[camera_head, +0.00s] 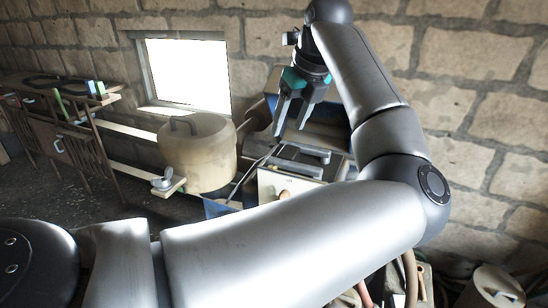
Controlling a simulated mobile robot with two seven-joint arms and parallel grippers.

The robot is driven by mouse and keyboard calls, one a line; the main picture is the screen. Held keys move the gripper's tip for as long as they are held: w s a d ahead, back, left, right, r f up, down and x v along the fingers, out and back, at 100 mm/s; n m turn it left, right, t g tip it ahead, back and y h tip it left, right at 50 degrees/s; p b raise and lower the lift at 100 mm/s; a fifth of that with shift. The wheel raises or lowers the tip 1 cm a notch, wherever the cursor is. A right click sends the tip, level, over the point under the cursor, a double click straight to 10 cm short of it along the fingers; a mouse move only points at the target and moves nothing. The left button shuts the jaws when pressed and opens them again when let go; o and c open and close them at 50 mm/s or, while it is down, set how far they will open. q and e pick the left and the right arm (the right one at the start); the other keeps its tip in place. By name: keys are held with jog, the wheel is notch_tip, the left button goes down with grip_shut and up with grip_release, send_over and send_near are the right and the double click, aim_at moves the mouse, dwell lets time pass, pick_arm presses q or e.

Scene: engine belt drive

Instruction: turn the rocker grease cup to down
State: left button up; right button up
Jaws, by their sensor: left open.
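My left gripper (290,129) hangs at upper centre with its two grey fingers pointing down and a gap between them. It is open and holds nothing that I can see. It appears in front of or above the machinery by the wall; the distance is unclear. Below it is a cream box (268,187) with dark bars on top and a small round tan knob (284,195) on its front. I cannot make out the rocker grease cup for certain; my arm hides the lower part of this area. My right gripper is not in view.
A large tan tank (196,153) with a handle stands left of the machinery. A wooden plank (172,188) carries a small metal cup-like thing. A workbench (62,96) stands at far left. A stone wall with a bright window (188,75) closes the back. Hoses and a canister (493,287) lie at lower right.

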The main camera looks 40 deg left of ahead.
aim_at(273, 167)
pick_arm(q)
jog(key=p+x, duration=0.3)
jog(key=x, duration=1.1)
jog(key=shift+a+f+p, duration=0.1)
jog(key=shift+f+p, duration=0.1)
jog(key=shift+p, duration=0.1)
jog(key=shift+c, duration=0.2)
grip_shut()
